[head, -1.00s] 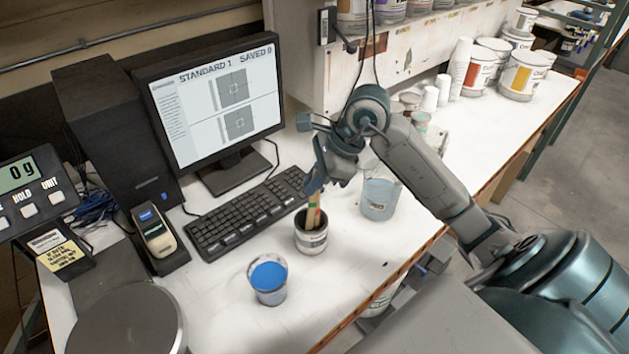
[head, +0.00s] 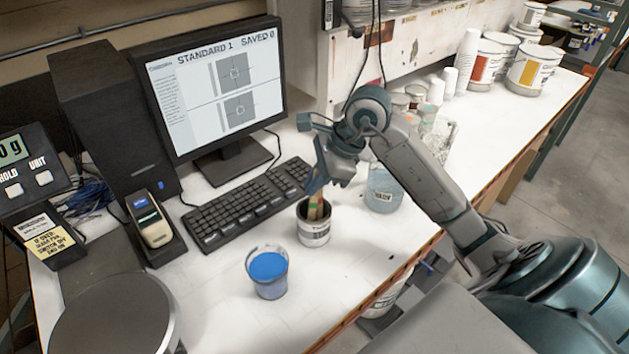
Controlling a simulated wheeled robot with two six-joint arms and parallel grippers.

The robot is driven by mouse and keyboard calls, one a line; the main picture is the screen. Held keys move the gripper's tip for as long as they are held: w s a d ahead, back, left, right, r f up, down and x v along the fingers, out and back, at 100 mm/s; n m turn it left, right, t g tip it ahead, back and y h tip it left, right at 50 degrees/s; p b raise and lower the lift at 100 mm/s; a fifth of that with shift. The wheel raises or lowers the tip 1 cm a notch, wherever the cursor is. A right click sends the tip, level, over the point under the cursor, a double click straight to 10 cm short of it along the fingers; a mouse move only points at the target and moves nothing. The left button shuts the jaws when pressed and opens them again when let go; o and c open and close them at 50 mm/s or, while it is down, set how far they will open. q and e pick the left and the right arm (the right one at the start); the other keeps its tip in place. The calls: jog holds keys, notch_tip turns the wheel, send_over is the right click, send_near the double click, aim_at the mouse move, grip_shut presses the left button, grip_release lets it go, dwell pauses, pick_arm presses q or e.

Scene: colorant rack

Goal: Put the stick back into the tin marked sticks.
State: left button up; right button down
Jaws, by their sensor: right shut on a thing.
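The tin (head: 315,236) stands on the white bench, right of the keyboard's near end. Its label is too small to read. A wooden stick (head: 315,208) with green and red marks stands in the tin's mouth, its lower part hidden inside. My right gripper (head: 319,186) is just above the tin, shut on the upper end of the stick. The stick is close to upright. Whether it touches the tin's bottom is hidden. My left gripper is not in view.
A cup of blue paint (head: 268,274) stands left of and nearer than the tin. A clear beaker (head: 384,190) stands close on the right. The keyboard (head: 250,205) and monitor (head: 212,85) are behind on the left. Paint cans (head: 535,70) stand far right.

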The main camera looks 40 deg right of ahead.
jog(key=c, duration=1.5)
grip_release()
jog(key=shift+s+d+r, duration=0.1)
jog(key=shift+d+r, duration=0.15)
jog(key=shift+r, duration=0.3)
jog(key=b+v, duration=0.3)
jog(key=v, duration=0.6)
jog(key=shift+s+d+r, duration=0.1)
jog(key=shift+s+r, duration=0.05)
jog(key=shift+r, duration=0.1)
